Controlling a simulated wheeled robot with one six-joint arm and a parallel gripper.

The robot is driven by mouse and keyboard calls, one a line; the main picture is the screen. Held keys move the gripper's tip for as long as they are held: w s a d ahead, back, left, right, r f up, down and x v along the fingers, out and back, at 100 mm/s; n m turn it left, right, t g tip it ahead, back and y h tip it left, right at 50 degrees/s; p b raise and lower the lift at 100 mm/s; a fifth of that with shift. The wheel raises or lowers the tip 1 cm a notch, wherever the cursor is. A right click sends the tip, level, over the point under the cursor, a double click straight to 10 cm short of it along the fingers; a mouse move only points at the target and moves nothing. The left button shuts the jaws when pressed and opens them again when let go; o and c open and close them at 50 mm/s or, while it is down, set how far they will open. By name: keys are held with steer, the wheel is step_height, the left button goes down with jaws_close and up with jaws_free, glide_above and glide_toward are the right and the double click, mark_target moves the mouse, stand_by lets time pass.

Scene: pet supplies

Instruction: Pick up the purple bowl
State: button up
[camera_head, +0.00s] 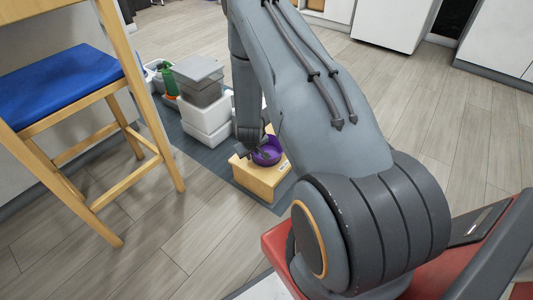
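The purple bowl (267,152) sits on top of a low light-wood box (262,179) that stands on the floor. The right side of the bowl shows. My gripper (257,157) points down at the bowl's left part, close to its rim. The fingers are small and dark here, and my arm covers part of the area. I cannot tell whether the fingers touch the bowl or how far apart they are.
White and grey containers (205,112) are stacked behind and left of the box on a dark mat (195,152). A wooden chair with a blue seat (62,86) stands at the left. Bare wood floor (170,240) lies in front.

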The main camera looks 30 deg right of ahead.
jaws_close()
steer(key=shift+r, duration=0.1)
